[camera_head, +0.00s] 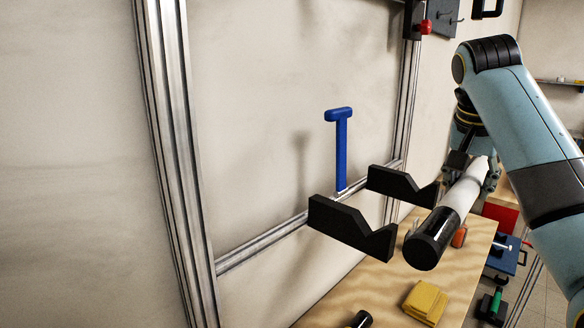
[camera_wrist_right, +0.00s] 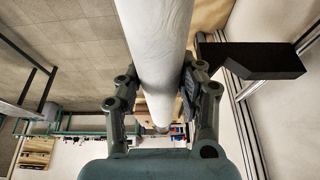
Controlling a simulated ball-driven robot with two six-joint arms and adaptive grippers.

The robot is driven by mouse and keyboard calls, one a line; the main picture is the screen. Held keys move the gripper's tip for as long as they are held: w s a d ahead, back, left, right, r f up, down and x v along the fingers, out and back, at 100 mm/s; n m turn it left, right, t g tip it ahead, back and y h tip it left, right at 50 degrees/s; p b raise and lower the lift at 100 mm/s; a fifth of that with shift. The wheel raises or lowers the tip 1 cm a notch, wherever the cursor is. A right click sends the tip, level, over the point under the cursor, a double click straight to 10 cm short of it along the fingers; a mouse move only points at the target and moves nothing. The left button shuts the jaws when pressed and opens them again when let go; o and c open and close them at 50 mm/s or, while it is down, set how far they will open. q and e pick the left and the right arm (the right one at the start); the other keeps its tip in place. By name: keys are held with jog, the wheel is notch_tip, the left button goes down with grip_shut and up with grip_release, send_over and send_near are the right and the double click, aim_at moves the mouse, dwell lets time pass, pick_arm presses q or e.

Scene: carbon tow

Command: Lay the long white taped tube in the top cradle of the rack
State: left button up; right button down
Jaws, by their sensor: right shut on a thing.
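The long white taped tube (camera_head: 460,202) has a black near end and is held in my right gripper (camera_head: 470,172). In the right wrist view the tube (camera_wrist_right: 155,45) runs between the two fingers of the gripper (camera_wrist_right: 158,95), which touch its sides. The rack has two black cradle arms, a nearer one (camera_head: 350,228) and a farther one (camera_head: 398,184), on a metal rail. The tube is in the air to the right of these arms, apart from the nearer one; its black end is close to the arm tips in the picture. My left gripper is not in view.
A blue T-shaped piece (camera_head: 341,150) stands up behind the cradle arms. Metal uprights (camera_head: 172,130) frame the rack. Below is a wooden table (camera_head: 385,290) with a yellow cloth (camera_head: 425,301) and an orange object (camera_head: 460,237). A red knob (camera_head: 426,27) is at the top right.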

notch_tip(320, 180, down, 18)
jog(key=b, duration=1.4)
jog(key=shift+b, duration=0.3)
jog(key=shift+r, duration=0.25)
